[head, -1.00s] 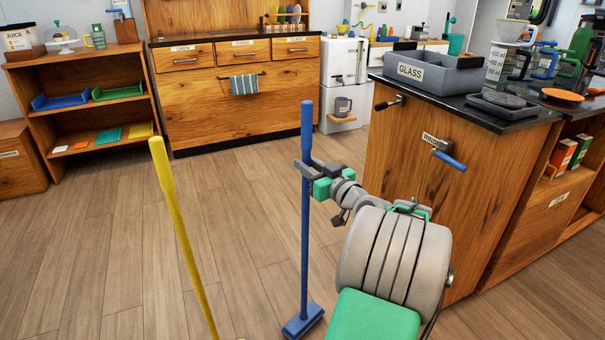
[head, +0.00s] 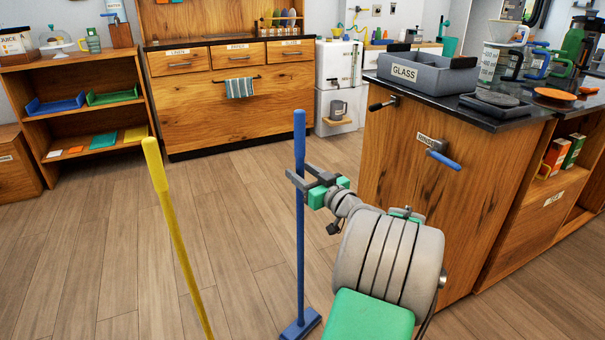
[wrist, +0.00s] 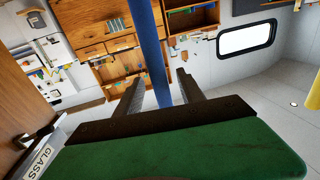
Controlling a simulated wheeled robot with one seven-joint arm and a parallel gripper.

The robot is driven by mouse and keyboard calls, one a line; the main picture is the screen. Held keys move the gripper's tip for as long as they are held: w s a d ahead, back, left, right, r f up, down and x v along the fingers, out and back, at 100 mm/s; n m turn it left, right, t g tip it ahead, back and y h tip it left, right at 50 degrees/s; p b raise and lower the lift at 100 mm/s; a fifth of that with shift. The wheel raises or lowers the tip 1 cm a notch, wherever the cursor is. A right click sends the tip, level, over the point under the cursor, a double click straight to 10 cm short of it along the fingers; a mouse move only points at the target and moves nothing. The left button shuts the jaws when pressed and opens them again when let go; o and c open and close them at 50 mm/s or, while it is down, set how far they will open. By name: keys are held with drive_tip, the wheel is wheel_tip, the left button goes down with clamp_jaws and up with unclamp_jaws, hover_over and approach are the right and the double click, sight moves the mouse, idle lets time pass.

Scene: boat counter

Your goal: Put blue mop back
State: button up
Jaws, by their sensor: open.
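The blue mop (head: 300,245) stands nearly upright, its blue head (head: 300,324) low in the head view, at or close to the floor. My gripper (head: 297,180) is open at the upper part of the handle. In the head view its two fingers lie around the handle. In the wrist view the blue handle (wrist: 150,45) rises between the open fingers of my gripper (wrist: 157,85). I cannot tell whether either finger touches it.
A yellow-handled pole (head: 175,230) stands to the left, its lower end out of view. The wooden counter (head: 400,200) with a blue-handled lever (head: 444,160) is close on the right. A shelf (head: 85,100) and drawer cabinet (head: 180,105) stand behind. Wooden floor between is clear.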

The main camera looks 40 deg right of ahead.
drive_tip(key=shift+r, duration=0.1)
drive_tip(key=shift+s+r+p, duration=0.1)
drive_tip(key=shift+r+p, duration=0.05)
drive_tip(key=shift+p, duration=0.15)
drive_tip(key=s+a, duration=0.1)
drive_tip(key=s, duration=1)
drive_tip(key=w+a+f+n+g+y, duration=0.1)
drive_tip(key=w+a+f+g+y, duration=0.2)
drive_tip(key=a, duration=0.5)
drive_tip(key=w+a+f+n+g, duration=0.1)
drive_tip(key=w+a+f+g, duration=0.15)
drive_tip(key=a+f, duration=0.4)
drive_tip(key=w+a+f+n+g+y, duration=0.1)
drive_tip(key=w+a+f+g+y, duration=0.2)
drive_tip(key=a, duration=0.6)
drive_tip(key=s+a+f+m+g+h, duration=0.1)
drive_tip(key=s+a+g, duration=0.3)
drive_tip(key=s, duration=0.4)
drive_tip(key=s+a+f+g+h, duration=0.2)
drive_tip(key=s+a+f+g, duration=0.1)
drive_tip(key=s+a, duration=0.4)
drive_tip(key=shift+s+a+f+m+g+h+b, duration=0.25)
drive_tip(key=shift+s+f+m+g+h+b, duration=0.15)
drive_tip(key=shift+s, duration=0.3)
drive_tip(key=shift+r, duration=0.15)
